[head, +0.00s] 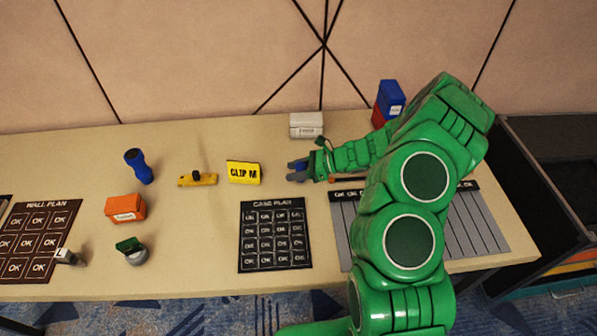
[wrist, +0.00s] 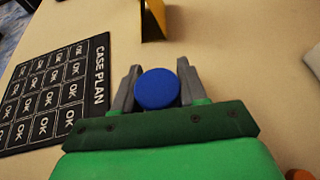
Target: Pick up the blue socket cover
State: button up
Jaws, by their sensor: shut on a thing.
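The blue socket cover (wrist: 157,88) is a round blue piece with a flat face, seen between the two grey fingers in the wrist view. My gripper (wrist: 157,90) is shut on it. In the head view my gripper (head: 297,170) is over the table to the right of the yellow CLIP M sign, with a bit of blue at its fingertips. The fingers hide part of the cover's sides. I cannot tell exactly how high it is above the table.
The yellow CLIP M sign (head: 243,172) stands left of my gripper, and the dark CASE PLAN board (head: 276,264) lies in front. A white box (head: 306,124) stands behind. A blue torch-like item (head: 139,166), a yellow tool (head: 198,180) and an orange box (head: 125,207) stand farther left.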

aim_at(296, 166)
jog(key=shift+r, duration=0.1)
jog(key=shift+r, duration=0.2)
notch_tip(296, 166, up, 3)
jog(key=shift+f, duration=0.1)
jog(key=s+d+r, duration=0.2)
jog(key=s+r, duration=0.7)
jog(key=s, duration=0.4)
jog(key=shift+s+r, duration=0.3)
jog(key=shift+s, duration=0.05)
